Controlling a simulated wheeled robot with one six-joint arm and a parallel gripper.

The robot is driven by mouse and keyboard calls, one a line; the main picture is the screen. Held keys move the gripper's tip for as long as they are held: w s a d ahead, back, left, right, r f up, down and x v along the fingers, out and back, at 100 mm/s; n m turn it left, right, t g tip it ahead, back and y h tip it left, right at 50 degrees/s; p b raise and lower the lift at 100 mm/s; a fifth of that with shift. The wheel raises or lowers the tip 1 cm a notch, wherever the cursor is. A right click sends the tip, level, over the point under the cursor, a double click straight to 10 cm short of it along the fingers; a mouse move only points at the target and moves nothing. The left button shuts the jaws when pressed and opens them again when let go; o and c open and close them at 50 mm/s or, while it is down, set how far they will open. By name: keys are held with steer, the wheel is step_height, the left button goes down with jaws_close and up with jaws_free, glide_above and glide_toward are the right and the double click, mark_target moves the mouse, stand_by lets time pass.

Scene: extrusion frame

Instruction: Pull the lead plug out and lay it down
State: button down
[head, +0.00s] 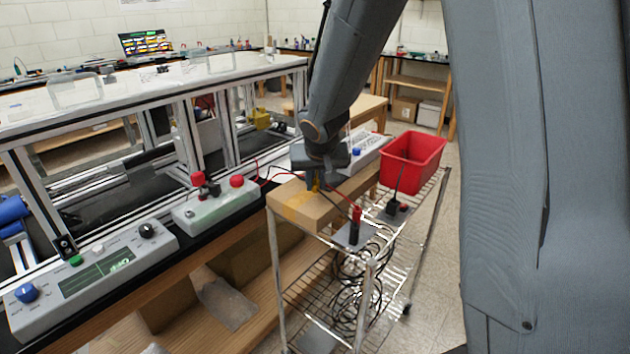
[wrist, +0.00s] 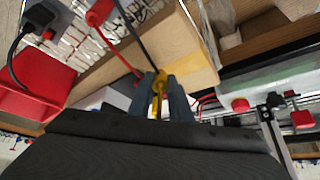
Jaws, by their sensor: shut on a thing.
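My gripper (head: 314,184) is shut on a small yellow plug (wrist: 158,86), which shows between the fingertips (wrist: 161,98) in the wrist view. A black lead runs from this plug toward the cart's grey plates. In the head view the gripper points down over the wooden block (head: 338,212) on the wire cart. I cannot tell whether the plug touches the block. A grey device (head: 215,211) with red knobs stands left of the gripper, on the bench edge.
A black plug (head: 393,208) stands on another plate, near a red bin (head: 412,160). A white box with a blue knob (head: 356,152) is behind the block. A grey console (head: 92,270) sits at the left. Red leads cross near the gripper; cables hang coiled in the cart.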

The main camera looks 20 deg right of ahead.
steer(key=shift+f+b, duration=0.7)
steer(key=shift+f, duration=0.25)
steer(key=c, duration=1.5)
jaws_free()
steer(key=shift+c, duration=0.2)
steer(key=shift+r, duration=0.1)
steer(key=p+v, duration=0.1)
steer(key=v, duration=0.6)
steer(key=shift+s+r, duration=0.15)
steer(key=shift+r, duration=0.15)
